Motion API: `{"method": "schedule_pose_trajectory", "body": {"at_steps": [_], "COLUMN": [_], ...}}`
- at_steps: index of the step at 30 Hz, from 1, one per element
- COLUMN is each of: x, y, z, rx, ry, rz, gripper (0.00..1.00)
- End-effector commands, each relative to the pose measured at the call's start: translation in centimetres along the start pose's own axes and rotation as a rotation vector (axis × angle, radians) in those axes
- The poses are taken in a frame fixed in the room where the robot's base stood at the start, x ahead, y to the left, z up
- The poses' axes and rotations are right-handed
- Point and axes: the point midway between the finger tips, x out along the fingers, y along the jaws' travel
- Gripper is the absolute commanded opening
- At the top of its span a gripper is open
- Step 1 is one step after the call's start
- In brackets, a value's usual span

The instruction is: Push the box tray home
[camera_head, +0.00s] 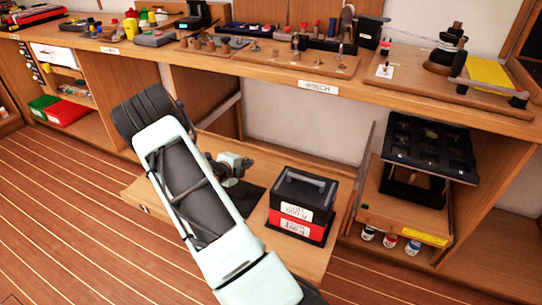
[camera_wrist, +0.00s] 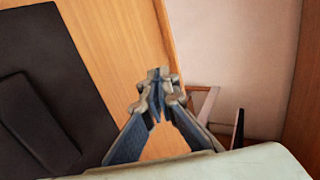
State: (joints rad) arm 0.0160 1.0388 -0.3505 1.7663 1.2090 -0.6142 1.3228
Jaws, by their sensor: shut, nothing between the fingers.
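The box tray (camera_head: 345,210) is a wide wooden pull-out board, standing out from the opening under the bench in the head view. A black and red toolbox (camera_head: 302,205) with white labels stands on its right part. A dark flat mat (camera_head: 251,197) lies left of the toolbox. My arm crosses in front of the tray and hides much of its middle and front. My gripper (camera_wrist: 158,88) is shut and empty in the wrist view. Wood lies beneath its tips, and a dark panel-like surface (camera_wrist: 45,85) lies to the left. I cannot tell whether the fingertips touch the tray.
The bench top (camera_head: 225,68) above carries several tools and a WINCH label (camera_head: 318,87). A black rack (camera_head: 428,145) stands on a shelf at the right, with small jars (camera_head: 390,240) below. Red and green bins (camera_head: 67,112) sit at the left. The striped floor (camera_head: 60,205) is clear.

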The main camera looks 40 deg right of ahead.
Motion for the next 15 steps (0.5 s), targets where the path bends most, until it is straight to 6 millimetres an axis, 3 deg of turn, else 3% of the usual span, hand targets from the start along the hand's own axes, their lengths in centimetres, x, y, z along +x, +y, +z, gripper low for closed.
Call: {"method": "schedule_pose_trajectory", "body": {"at_steps": [5, 15], "x": [2.2, 9.4], "y": [0.1, 0.2], "z": [-0.2, 0.0], "rx": [0.002, -0.001], "ry": [0.003, 0.0], "rz": [-0.002, -0.001], "gripper": [0.0, 0.0]}}
